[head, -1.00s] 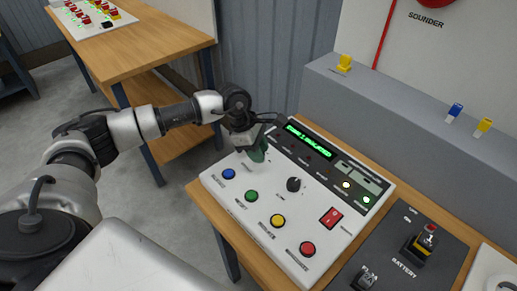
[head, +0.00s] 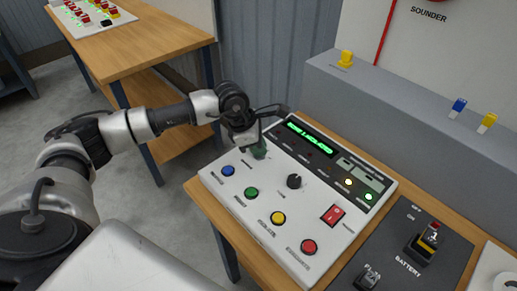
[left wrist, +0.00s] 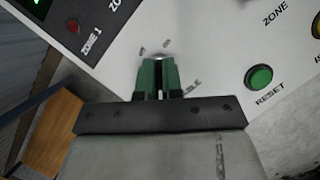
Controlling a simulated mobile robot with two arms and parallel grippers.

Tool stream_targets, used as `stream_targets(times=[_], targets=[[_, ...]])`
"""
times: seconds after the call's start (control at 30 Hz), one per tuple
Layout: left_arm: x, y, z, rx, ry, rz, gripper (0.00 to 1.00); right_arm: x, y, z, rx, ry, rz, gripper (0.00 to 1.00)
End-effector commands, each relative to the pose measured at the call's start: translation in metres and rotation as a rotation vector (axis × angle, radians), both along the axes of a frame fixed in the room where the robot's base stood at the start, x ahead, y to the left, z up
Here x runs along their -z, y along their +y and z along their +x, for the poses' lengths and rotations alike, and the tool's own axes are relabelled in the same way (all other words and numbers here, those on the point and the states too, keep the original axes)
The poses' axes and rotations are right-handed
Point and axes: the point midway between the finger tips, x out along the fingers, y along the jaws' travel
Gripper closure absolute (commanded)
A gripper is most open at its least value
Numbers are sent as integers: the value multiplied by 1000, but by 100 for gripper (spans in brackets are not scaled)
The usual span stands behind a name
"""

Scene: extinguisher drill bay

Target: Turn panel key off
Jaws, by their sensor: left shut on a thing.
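The white control panel (head: 268,206) lies on a wooden bench in the head view. My left gripper (head: 259,151) is at its far left corner, above the blue button. In the left wrist view the green fingertips (left wrist: 159,76) are close together on the panel key (left wrist: 160,57). Only a small silvery bit of the key shows between the tips; the rest is hidden, so its angle cannot be told. Small marks are printed on the panel around it. My right gripper is not in view.
The panel has blue (head: 228,171), green (head: 251,193), yellow (head: 278,218) and red (head: 309,247) buttons, a black knob (head: 294,181), a red rocker switch (head: 333,214) and a lit green display (head: 310,136). A battery switch (head: 428,240) is at the right. A grey ledge (head: 390,95) runs behind.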

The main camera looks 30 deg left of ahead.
Motion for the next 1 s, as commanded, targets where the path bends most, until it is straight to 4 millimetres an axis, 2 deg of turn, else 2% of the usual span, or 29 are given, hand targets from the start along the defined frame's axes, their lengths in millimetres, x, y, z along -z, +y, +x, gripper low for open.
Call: stream_targets(times=[0.03, 0.6, 1.0], targets=[[4, 0, 0, -43, -2, 0, 100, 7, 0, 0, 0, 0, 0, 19], [4, -2, -1, -545, -3, 0, 100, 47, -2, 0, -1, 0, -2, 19], [1, -1, -1, -727, 0, 1, 100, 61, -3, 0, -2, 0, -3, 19]])
